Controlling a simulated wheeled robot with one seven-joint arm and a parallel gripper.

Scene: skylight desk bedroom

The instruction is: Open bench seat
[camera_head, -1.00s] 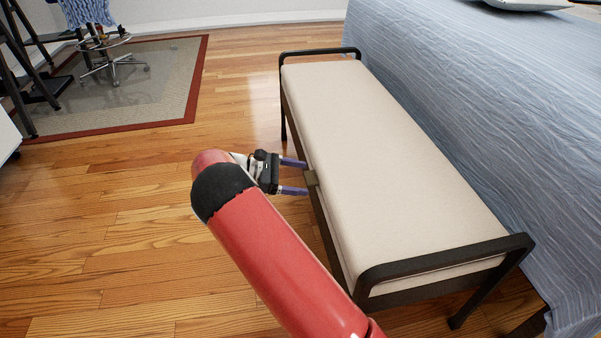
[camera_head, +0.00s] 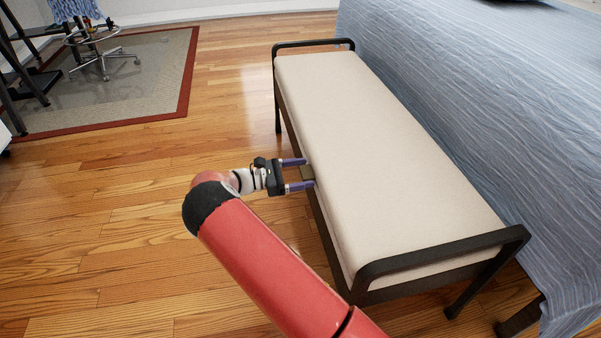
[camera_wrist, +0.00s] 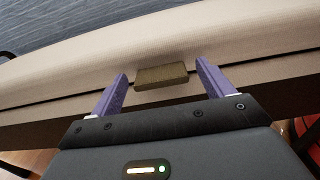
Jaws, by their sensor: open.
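The bench has a cream cushioned seat (camera_head: 375,150) on a dark frame, and the seat lies flat and closed. A small brown tab (camera_wrist: 162,76) sticks out from the middle of the seat's long front edge; it also shows in the head view (camera_head: 307,173). My gripper (camera_head: 302,174) is open at that edge, with its two purple fingers pointing at the bench. In the wrist view, the fingers (camera_wrist: 161,85) stand on either side of the tab, with a gap on both sides. I cannot tell exactly how deep the tab lies between them.
A bed with a blue cover (camera_head: 440,80) stands close behind the bench. A dark armrest (camera_head: 440,255) rises at the bench's near end and another (camera_head: 313,43) at its far end. Wood floor (camera_head: 110,240) to the left is clear, with a rug and stool beyond.

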